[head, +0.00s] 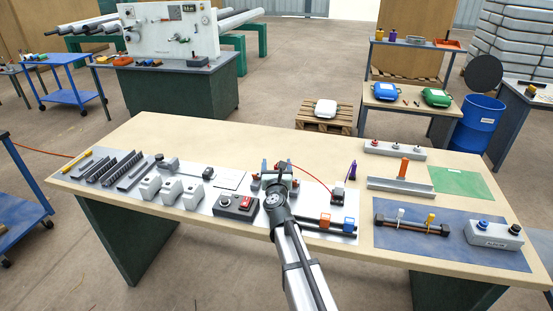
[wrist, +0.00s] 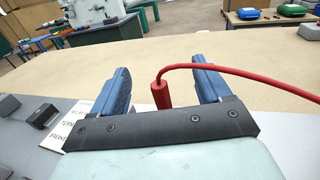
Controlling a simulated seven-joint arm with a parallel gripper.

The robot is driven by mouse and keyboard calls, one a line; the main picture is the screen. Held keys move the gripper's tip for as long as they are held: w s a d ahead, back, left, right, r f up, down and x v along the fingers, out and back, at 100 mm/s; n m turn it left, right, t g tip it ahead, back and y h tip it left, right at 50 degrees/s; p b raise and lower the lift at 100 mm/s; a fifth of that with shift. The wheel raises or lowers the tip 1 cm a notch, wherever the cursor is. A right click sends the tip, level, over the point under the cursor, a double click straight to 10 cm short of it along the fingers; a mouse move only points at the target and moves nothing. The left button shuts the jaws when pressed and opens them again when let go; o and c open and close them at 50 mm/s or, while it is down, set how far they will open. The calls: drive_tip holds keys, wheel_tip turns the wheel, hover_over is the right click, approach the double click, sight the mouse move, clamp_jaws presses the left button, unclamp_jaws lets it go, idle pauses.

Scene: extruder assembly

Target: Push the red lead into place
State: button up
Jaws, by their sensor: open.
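The red lead (wrist: 161,94) has a thick red plug end that stands upright between the two blue fingers of my gripper (wrist: 160,66) in the wrist view. The fingers are apart, with a visible gap on each side of the plug. The cable bends over at the top and runs off to the right.
A blue mat (head: 450,250) with a rod assembly lies further right. The table's back strip (head: 230,130) is clear.

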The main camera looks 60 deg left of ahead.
drive_tip(key=shift+r, duration=3.8)
